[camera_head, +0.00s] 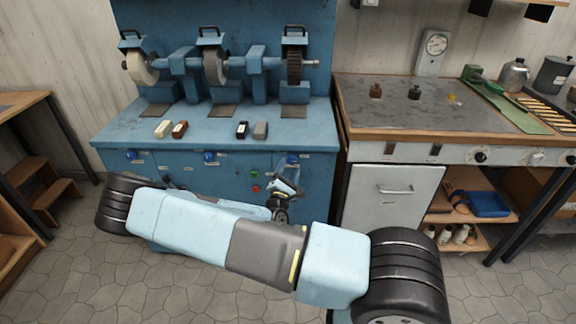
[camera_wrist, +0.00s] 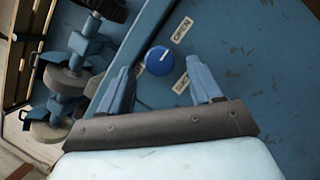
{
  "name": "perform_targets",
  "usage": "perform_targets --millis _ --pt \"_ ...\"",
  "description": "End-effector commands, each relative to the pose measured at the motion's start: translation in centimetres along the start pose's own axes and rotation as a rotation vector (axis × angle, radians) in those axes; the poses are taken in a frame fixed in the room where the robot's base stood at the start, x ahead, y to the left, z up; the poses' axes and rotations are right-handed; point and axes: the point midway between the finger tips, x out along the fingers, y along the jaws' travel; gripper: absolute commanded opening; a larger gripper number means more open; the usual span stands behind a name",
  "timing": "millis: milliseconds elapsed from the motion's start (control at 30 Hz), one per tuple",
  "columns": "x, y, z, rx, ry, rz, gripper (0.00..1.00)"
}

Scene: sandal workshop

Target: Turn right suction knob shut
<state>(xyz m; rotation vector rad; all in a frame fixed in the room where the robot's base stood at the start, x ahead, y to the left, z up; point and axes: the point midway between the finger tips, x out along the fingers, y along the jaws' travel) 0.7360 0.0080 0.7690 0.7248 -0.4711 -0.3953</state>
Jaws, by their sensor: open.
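The right suction knob (camera_head: 292,160) is a blue round knob on the front of the blue grinding bench, partly crowded by my arm's end in the head view. In the wrist view the knob (camera_wrist: 158,62) sits between the tips of my gripper's fingers (camera_wrist: 159,72), with a small white mark on its face. An OPEN label (camera_wrist: 182,30) and a second label (camera_wrist: 181,82), which seems to read SHUT, flank its right side. My gripper is open, one blue finger on each side of the knob. I see no clear contact.
Two more blue knobs, left (camera_head: 131,155) and middle (camera_head: 210,157), are on the same panel. The grinding wheels (camera_head: 215,66) stand above. A cabinet (camera_head: 392,200) stands close on the right.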

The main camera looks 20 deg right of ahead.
Motion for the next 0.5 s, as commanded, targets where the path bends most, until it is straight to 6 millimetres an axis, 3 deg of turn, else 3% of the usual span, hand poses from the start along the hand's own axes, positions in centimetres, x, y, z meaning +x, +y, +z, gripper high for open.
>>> perform_targets --millis 200,500 --pt "2.2 0.0 0.0 0.0 0.0 0.0 0.64" --pt "2.8 0.0 0.0 0.0 0.0 0.0 0.64"
